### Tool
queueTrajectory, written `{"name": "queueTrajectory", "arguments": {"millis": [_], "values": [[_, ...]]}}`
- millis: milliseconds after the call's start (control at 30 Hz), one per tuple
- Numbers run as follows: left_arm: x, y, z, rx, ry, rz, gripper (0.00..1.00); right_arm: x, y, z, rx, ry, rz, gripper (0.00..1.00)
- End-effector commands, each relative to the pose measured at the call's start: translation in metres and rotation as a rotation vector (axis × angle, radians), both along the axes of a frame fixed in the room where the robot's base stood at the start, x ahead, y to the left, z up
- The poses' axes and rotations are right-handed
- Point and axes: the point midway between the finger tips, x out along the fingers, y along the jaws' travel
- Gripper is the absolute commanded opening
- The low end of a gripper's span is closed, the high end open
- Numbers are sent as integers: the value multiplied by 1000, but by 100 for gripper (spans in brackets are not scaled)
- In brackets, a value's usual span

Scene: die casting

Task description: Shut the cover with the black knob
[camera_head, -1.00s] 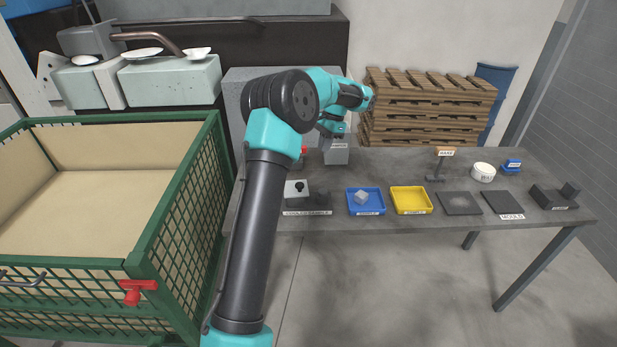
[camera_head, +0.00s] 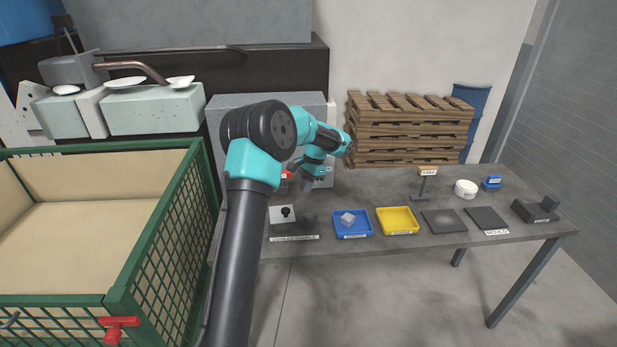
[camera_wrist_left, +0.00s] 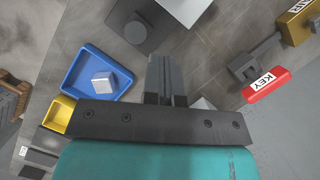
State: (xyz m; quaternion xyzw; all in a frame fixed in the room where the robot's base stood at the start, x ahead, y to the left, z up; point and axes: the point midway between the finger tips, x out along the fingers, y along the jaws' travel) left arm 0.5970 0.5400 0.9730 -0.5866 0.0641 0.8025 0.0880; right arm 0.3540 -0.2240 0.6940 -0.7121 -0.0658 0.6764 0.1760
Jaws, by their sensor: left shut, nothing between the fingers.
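The cover is a pale square plate (camera_head: 280,220) with a black knob (camera_head: 285,212) on top, at the left front of the table. It sits at the left part of a dark block (camera_head: 309,224), whose right part is uncovered. In the left wrist view the dark block (camera_wrist_left: 118,22) shows a round feature, with part of the pale plate (camera_wrist_left: 187,8) beside it at the top edge; the knob is out of that view. My left gripper (camera_head: 308,184) is above the table, behind the cover and apart from it. Its fingers (camera_wrist_left: 165,75) are shut and empty. My right gripper is not in view.
A blue tray (camera_head: 338,229) with a grey cube (camera_head: 348,219) stands right of the block, then a yellow tray (camera_head: 397,232). A green mesh crate (camera_head: 170,225) stands left of the table.

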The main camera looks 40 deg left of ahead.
Motion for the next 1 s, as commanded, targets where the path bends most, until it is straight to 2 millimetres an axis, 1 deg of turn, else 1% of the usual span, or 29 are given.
{"name": "queueTrajectory", "arguments": {"millis": [33, 233, 400, 533, 700, 1000], "values": [[-3, 1, -9, -1, 2, -1, 0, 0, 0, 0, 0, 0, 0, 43], [-14, 3, -41, -1, 2, 1, 0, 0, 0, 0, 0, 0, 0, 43], [-37, 8, -41, 0, 0, 0, 0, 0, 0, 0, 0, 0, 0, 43], [-47, 11, -43, 0, 0, 0, 0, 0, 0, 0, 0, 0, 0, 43], [-50, 11, -44, 0, -1, 0, 0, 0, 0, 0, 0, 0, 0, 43], [-48, 8, -44, -1, -1, -11, 0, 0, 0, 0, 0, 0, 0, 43]]}}
